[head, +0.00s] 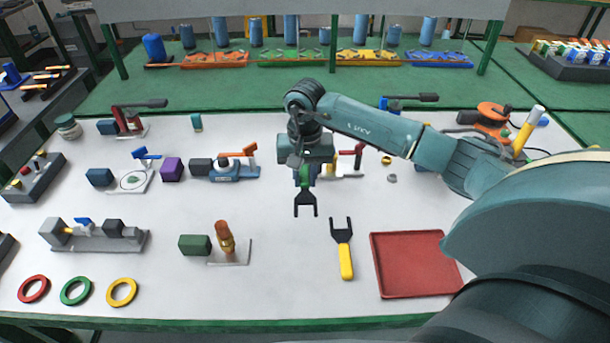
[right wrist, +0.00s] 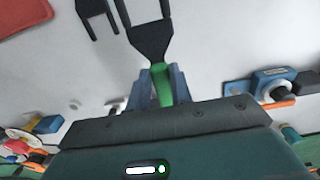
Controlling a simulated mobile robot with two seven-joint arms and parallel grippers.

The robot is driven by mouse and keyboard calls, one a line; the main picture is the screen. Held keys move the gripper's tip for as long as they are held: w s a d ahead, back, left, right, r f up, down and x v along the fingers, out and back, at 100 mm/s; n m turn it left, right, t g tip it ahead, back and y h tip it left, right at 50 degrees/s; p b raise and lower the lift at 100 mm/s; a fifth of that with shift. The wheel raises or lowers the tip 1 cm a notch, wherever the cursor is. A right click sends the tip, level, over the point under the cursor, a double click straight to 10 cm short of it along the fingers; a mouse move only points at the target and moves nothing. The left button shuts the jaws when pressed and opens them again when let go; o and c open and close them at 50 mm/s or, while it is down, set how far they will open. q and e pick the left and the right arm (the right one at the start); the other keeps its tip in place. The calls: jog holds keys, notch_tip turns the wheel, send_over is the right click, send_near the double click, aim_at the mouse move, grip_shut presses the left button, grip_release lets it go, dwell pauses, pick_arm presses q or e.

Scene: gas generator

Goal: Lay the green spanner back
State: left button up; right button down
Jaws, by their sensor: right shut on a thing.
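The green spanner (head: 305,196) has a green handle and a black forked head. My right gripper (head: 304,172) is shut on its green handle, with the fork pointing toward the table's front edge. In the right wrist view the spanner (right wrist: 152,45) stands out from between the blue fingers of my right gripper (right wrist: 162,88). I cannot tell exactly how high it is above the table. A yellow spanner (head: 346,261) with a black fork lies on the white table to the right of it. My left gripper is not in view.
A red tray (head: 416,264) lies at the front right. A green block and an orange-handled valve (head: 225,240) stand left of the spanner. Red, green and yellow rings (head: 76,291) lie at the front left. The white table (head: 285,275) is bare in front of the gripper.

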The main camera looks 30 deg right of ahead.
aim_at(305, 191)
notch_tip(305, 191, down, 5)
jog(key=b, duration=0.4)
jog(key=shift+f+b, duration=0.45)
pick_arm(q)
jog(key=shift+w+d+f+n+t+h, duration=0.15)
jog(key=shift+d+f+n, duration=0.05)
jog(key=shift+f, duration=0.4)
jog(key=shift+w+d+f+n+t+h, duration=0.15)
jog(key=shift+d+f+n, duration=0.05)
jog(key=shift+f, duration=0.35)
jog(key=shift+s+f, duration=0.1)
pick_arm(e)
jog(key=c, duration=1.2)
grip_release()
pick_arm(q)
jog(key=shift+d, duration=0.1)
pick_arm(e)
jog(key=shift+o, duration=0.2)
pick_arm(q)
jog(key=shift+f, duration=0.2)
pick_arm(e)
notch_tip(305, 191, up, 13)
jog(key=shift+r, duration=0.1)
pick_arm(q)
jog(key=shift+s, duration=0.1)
